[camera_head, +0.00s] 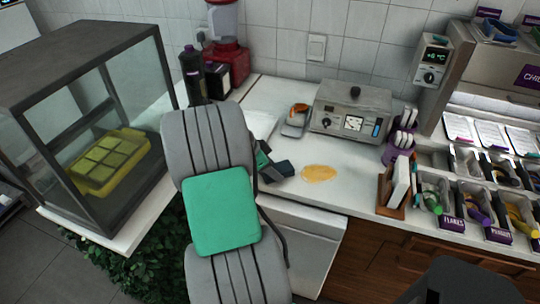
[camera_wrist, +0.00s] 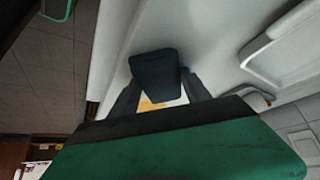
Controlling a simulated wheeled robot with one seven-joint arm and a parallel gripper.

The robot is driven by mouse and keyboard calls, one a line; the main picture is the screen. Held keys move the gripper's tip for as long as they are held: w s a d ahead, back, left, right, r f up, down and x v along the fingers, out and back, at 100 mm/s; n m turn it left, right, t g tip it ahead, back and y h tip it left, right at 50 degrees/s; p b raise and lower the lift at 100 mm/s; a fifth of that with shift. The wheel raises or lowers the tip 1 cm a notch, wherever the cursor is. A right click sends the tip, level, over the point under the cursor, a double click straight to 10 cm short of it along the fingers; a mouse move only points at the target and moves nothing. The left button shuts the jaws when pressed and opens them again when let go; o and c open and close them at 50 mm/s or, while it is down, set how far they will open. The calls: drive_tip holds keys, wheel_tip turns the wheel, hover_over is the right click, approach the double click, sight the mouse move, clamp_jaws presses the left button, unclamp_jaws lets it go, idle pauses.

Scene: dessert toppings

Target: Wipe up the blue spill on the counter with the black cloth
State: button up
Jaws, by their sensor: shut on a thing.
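The spill (camera_head: 320,173) on the white counter (camera_head: 345,185) looks yellow-orange, not blue. My gripper (camera_head: 271,168) is left of the spill, over the counter near its front edge. It is shut on a dark, nearly black cloth (camera_head: 281,170), which looks like a stiff folded pad. In the wrist view the cloth (camera_wrist: 154,74) sits between the two fingers (camera_wrist: 160,88). A bit of the spill (camera_wrist: 149,104) shows below the cloth there. I cannot tell whether the cloth touches the counter. I see no blue spill.
A grey appliance (camera_head: 350,112) stands behind the spill. To the right are a wooden holder (camera_head: 394,188), a purple cup of utensils (camera_head: 398,150) and topping bins (camera_head: 470,160). A glass display case (camera_head: 90,110) stands at the left. The counter around the spill is clear.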

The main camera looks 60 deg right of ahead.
sight(276, 162)
drive_tip(key=shift+w+d+p, duration=0.2)
drive_tip(key=shift+d+p, duration=0.05)
drive_tip(key=shift+d, duration=1.1)
drive_tip(key=shift+w+d+p, duration=0.2)
drive_tip(key=shift+d+p, duration=0.05)
drive_tip(key=shift+d, duration=1.05)
drive_tip(key=shift+a, duration=0.1)
drive_tip(key=shift+s+a+f, duration=0.1)
drive_tip(key=shift+a+f, duration=0.05)
drive_tip(key=shift+a, duration=0.75)
drive_tip(key=shift+s+a+b, duration=0.15)
drive_tip(key=shift+a+b, duration=0.05)
drive_tip(key=shift+a, duration=0.8)
drive_tip(key=shift+s+a+b, duration=0.15)
drive_tip(key=shift+s+a, duration=0.05)
drive_tip(key=shift+a, duration=0.75)
drive_tip(key=shift+s+a+b, duration=0.15)
drive_tip(key=shift+a+b, duration=0.05)
drive_tip(key=shift+a, duration=0.8)
drive_tip(key=shift+a+r+p, duration=0.1)
drive_tip(key=shift+r+p, duration=0.25)
drive_tip(key=shift+r, duration=0.05)
wheel_tip(276, 162, up, 2)
drive_tip(key=shift+w, duration=0.1)
drive_tip(key=shift+r+p, duration=1.9)
drive_tip(key=shift+r, duration=0.9)
